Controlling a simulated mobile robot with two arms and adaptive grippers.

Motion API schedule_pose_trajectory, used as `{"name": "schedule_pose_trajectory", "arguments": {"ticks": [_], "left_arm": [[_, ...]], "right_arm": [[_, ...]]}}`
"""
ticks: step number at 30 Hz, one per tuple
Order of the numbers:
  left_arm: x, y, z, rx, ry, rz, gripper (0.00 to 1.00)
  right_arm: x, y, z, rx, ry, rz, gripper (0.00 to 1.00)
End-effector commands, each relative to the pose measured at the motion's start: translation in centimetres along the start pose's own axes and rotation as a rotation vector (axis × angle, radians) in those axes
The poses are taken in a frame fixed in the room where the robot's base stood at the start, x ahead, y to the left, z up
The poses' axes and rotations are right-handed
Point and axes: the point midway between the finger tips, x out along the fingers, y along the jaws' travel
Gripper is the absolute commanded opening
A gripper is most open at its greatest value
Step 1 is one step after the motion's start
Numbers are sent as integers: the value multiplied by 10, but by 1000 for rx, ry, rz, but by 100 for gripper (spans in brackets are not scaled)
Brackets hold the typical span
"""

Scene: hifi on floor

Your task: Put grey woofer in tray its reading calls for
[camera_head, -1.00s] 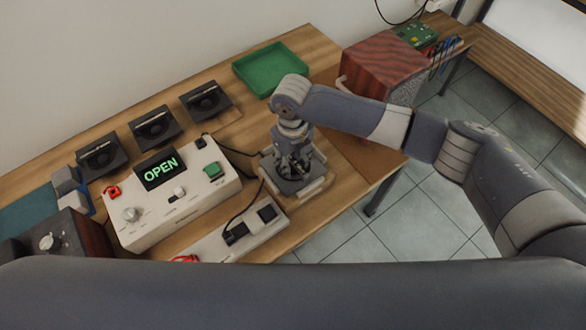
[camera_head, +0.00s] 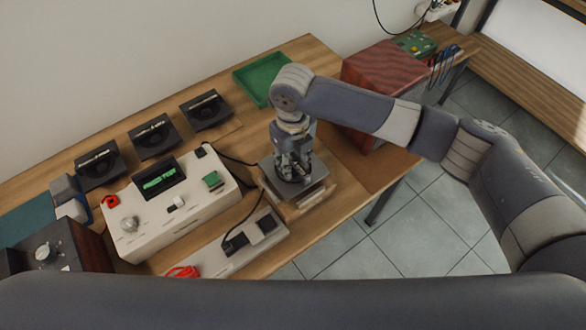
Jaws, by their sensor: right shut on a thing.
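My right gripper (camera_head: 293,176) points down at the wooden stand right of the meter box and is shut on the grey woofer (camera_head: 316,176), a square grey piece mostly hidden under the fingers. The woofer is at the stand (camera_head: 315,199); I cannot tell if it is touching or slightly lifted. The meter box (camera_head: 140,232) has a display (camera_head: 159,179) lit green, its text too blurred to read. A green tray (camera_head: 244,86) lies at the back of the table. A teal flat thing (camera_head: 22,222), perhaps another tray, is at the left edge.
Three black square units (camera_head: 154,137) stand in a row behind the meter box. A pale strip with dark sockets (camera_head: 225,251) lies in front. A reddish wooden cabinet (camera_head: 385,70) stands right of the green tray. A dark knobbed box (camera_head: 50,252) is at left.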

Motion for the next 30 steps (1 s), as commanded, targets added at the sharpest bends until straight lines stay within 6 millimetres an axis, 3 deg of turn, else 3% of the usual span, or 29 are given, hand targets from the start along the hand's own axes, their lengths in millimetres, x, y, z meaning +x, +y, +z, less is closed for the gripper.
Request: {"name": "schedule_pose_trajectory", "arguments": {"ticks": [6, 13, 30], "left_arm": [[9, 0, 1, 0, 0, 0, 46], [4, 0, 0, 0, 1, 0, 46], [-2, -1, -4, -1, 5, -1, 46]], "right_arm": [[-40, 0, 1, -1, -6, -1, 0], [-66, 0, 1, 0, -3, -1, 0], [-70, 0, 0, 7, -2, 0, 0]]}}
